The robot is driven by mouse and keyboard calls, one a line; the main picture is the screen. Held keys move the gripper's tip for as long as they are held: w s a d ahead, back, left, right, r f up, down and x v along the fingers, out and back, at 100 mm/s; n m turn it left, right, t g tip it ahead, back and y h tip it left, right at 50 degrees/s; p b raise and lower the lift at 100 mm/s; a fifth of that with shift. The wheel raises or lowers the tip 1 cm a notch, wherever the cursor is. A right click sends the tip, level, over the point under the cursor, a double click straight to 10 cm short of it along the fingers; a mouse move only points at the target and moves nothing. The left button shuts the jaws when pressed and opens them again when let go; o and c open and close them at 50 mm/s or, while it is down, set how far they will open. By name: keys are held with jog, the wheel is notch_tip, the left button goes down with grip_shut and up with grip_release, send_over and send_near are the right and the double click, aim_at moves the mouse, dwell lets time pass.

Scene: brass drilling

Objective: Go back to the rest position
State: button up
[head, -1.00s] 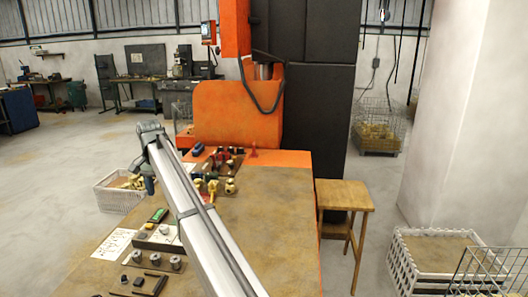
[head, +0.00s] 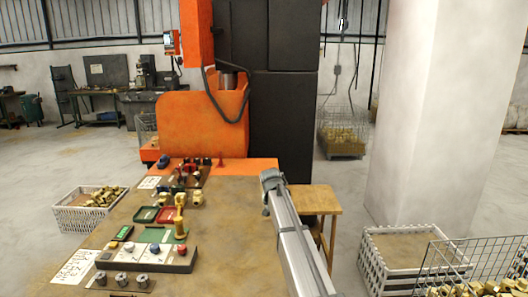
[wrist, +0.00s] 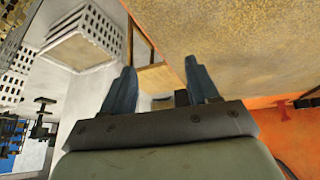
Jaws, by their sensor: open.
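My arm (head: 297,245) reaches up from the lower right of the head view, over the right edge of the workbench (head: 215,215). Its end is beside the wooden stool (head: 318,200). In the wrist view my gripper (wrist: 161,75) shows two dark fingers spread apart with nothing between them. Past the fingers are the stool (wrist: 158,78) and the bench top (wrist: 230,40). The fingers touch nothing that I can see.
Small parts, trays and a control box (head: 150,255) lie on the bench's left side. The orange drilling machine (head: 205,120) stands behind. A white crate of brass parts (head: 72,215) is at left; another crate (head: 372,260) and wire baskets are at right.

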jog(key=s+d+f+h, duration=0.1)
jog(key=s+d+f, duration=0.1)
jog(key=d+f, duration=0.35)
jog(key=s+d+f, duration=0.2)
jog(key=d+f, duration=0.1)
jog(key=d, duration=0.5)
jog(key=s+f+n+g, duration=0.1)
jog(key=s+f+g, duration=0.1)
jog(key=s+f, duration=0.95)
jog(key=s+f+g, duration=0.2)
jog(key=s+f, duration=0.6)
jog(key=f, duration=0.6)
jog(key=s+f+g+y, duration=0.1)
jog(key=s+f, duration=0.4)
jog(key=s, duration=1)
jog(key=s+a+f+n+g+y, duration=0.1)
jog(key=s+f+g, duration=0.3)
jog(key=s, duration=1.1)
jog(key=s+a+f+g+y, duration=0.1)
jog(key=s+f+g, duration=0.2)
jog(key=s+f, duration=0.5)
jog(key=s, duration=0.7)
jog(key=shift+s+a+f+n, duration=0.15)
jog(key=shift+s+a+n, duration=0.05)
jog(key=shift+n, duration=0.2)
